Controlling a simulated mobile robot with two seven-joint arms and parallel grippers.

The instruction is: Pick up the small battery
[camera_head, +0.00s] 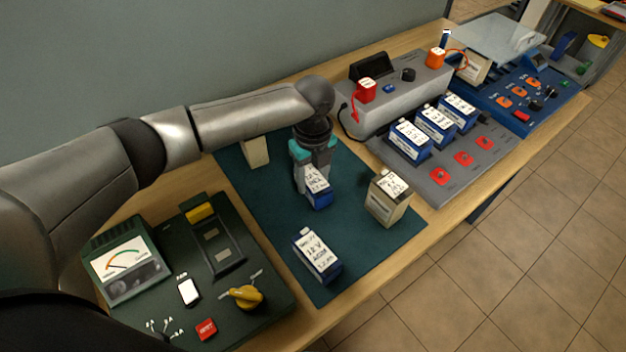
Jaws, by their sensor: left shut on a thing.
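A blue battery with a white label (317,189) stands on the dark green mat (268,208). My left gripper (313,164) reaches down over it from above and is shut on its upper part. Its lower part shows below the fingers; I cannot tell whether it touches the mat. Another blue and white battery (316,256) sits on the mat nearer the front. A beige block battery (388,197) stands to the right, and another beige block (255,152) is behind, at the left. My right gripper is not in view.
A green tester with a dial meter (125,264) lies at the front left. A grey tray (440,190) with several blue batteries and red squares is at the right. A grey charger (405,92) stands behind it. The mat's middle has free room.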

